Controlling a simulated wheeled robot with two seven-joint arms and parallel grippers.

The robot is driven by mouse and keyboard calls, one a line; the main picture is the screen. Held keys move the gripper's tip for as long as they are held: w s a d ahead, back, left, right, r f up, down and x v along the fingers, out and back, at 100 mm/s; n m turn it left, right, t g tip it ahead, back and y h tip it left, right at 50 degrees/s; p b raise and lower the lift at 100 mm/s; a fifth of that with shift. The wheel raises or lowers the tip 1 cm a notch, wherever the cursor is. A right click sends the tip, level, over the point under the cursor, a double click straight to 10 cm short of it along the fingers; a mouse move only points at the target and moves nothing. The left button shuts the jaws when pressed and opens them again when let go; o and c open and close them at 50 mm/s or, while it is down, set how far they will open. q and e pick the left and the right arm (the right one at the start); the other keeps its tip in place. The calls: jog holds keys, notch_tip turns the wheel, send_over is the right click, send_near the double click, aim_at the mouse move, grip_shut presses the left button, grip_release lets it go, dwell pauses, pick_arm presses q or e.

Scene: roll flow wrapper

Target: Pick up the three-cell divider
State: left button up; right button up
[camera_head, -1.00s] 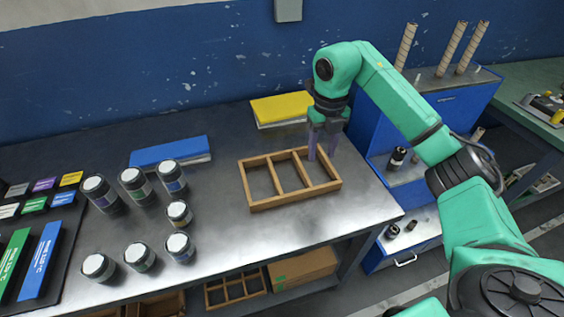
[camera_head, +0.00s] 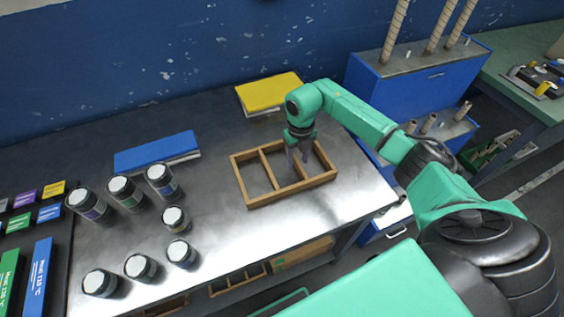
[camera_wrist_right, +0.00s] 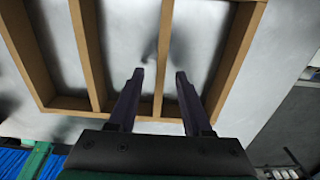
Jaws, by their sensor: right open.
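The three-cell divider (camera_head: 292,191) is an open wooden frame with two inner partitions, lying flat on the metal table. My right gripper (camera_head: 297,160) is over its right half, pointing down, its tips partly lost against the frame. In the right wrist view, the two dark fingers of my right gripper (camera_wrist_right: 159,75) are apart, with one partition of the divider (camera_wrist_right: 164,50) lined up between them. Nothing is held. I cannot tell whether the tips are above the partition or beside it. My left gripper is not in view.
Several lidded jars (camera_head: 126,193) stand left of the divider. A blue book-like block (camera_head: 157,152) and a yellow one (camera_head: 270,92) lie behind. A blue cabinet (camera_head: 425,85) stands right of the table. Another wooden divided tray (camera_head: 238,281) sits below the table.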

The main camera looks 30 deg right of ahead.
jog(key=shift+s+f, duration=0.1)
jog(key=shift+f, duration=0.45)
grip_shut()
